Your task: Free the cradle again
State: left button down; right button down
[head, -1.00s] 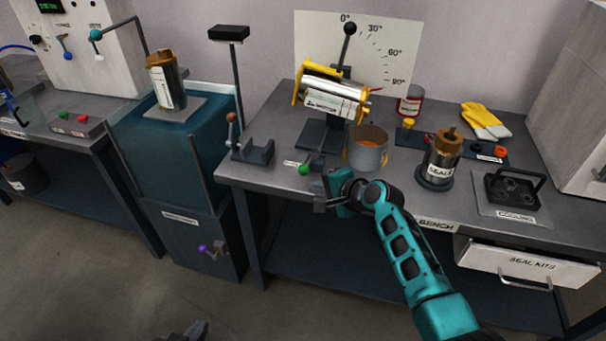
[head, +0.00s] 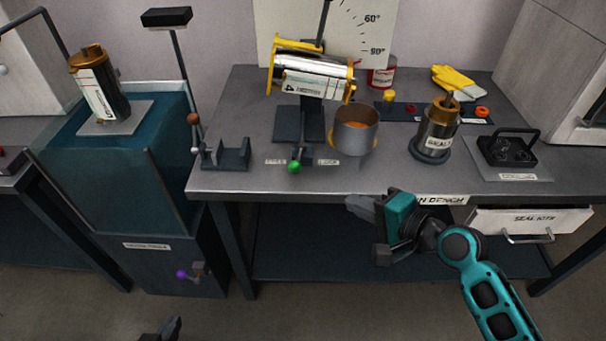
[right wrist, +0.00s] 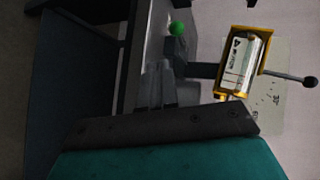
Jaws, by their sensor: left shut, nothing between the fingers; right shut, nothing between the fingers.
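The yellow cradle (head: 272,72) stands on a dark stand at the back of the bench, with a labelled silver cylinder (head: 315,86) lying in it. The cradle also shows in the right wrist view (right wrist: 265,60). A lever with a green knob (head: 295,167) sits before the stand, between two small labels too small to read surely. The knob also shows in the right wrist view (right wrist: 177,29). My right gripper (head: 358,204) is shut and empty, in front of the bench edge, apart from the knob. My left gripper (head: 172,327) is shut at the bottom edge, far from the bench.
An orange-filled pot (head: 356,135) stands right of the stand. A sealed cylinder (head: 436,138), a cooling rack (head: 507,151) and yellow gloves (head: 454,77) are further right. A dark U-shaped holder (head: 226,156) is left. A tank (head: 160,150) holds another cylinder (head: 100,90).

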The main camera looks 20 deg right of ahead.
aim_at(295, 167)
jog(key=b+x, duration=0.1)
jog(key=x, duration=0.8)
jog(key=shift+w+a+f, duration=0.1)
jog(key=shift+f, duration=0.05)
jog(key=w, duration=0.1)
jog(key=w+a, duration=0.2)
jog(key=shift+w+r, duration=0.3)
jog(key=shift+w, duration=0.1)
pick_arm(q)
jog(key=shift+w+d+f, duration=0.1)
jog(key=shift+d+f, duration=0.1)
jog(key=shift+d, duration=0.15)
jog(key=shift+a, duration=0.1)
